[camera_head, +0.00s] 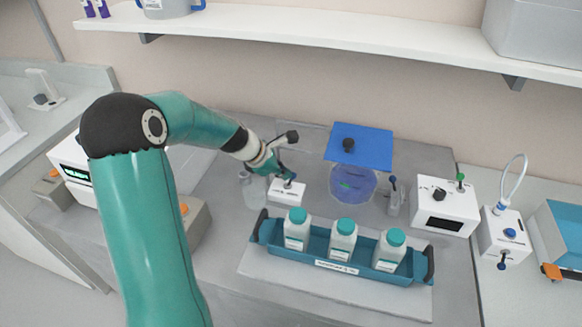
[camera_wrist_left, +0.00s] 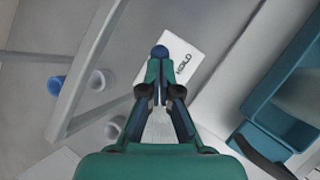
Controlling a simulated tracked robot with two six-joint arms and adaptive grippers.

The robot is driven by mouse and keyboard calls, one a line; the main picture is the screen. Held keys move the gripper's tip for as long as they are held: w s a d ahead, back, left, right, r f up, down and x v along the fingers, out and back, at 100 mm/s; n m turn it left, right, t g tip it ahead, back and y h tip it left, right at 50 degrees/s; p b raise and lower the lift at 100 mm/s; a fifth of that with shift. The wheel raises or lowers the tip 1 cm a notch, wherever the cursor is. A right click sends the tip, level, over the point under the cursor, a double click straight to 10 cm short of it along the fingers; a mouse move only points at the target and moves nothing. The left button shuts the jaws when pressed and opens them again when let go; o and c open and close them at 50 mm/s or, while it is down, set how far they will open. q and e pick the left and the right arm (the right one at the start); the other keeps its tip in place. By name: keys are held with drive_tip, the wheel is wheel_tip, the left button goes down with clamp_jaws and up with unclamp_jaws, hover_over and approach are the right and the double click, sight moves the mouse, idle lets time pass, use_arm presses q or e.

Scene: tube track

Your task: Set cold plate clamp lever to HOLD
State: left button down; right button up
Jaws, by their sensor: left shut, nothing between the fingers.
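The clamp lever unit is a small white block (camera_head: 287,191) on the bench, behind the bottle rack. In the left wrist view the white block (camera_wrist_left: 182,62) carries a dark label that appears to read HOLD. The lever's blue ball knob (camera_wrist_left: 160,52) shows just beyond my left fingertips; I cannot tell whether they touch it. My left gripper (camera_head: 287,174) is right above the block in the head view and hides part of the lever. Its fingers (camera_wrist_left: 160,92) are shut and empty. My right gripper is not in view.
A blue rack (camera_head: 325,264) with three teal-capped bottles stands on a pale plate (camera_head: 335,285) in front. A clear bottle (camera_head: 253,190) is left of the block. A blue-lidded tub (camera_head: 353,185) and white device boxes (camera_head: 443,205) stand to the right. A shelf (camera_head: 330,38) runs above.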

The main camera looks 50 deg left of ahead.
use_arm(q)
drive_tip(key=shift+s, duration=0.15)
drive_tip(key=shift+r, duration=0.2)
drive_tip(key=shift+r+p, duration=0.65)
drive_tip(key=shift+p, duration=0.2)
drive_tip(key=s+d+r+p, duration=0.1)
drive_tip(key=s+r+p, duration=0.2)
drive_tip(key=r, duration=0.5)
drive_tip(key=shift+s+d+r+p, duration=0.3)
drive_tip(key=shift+s+d+p, duration=0.1)
drive_tip(key=shift+p, duration=0.4)
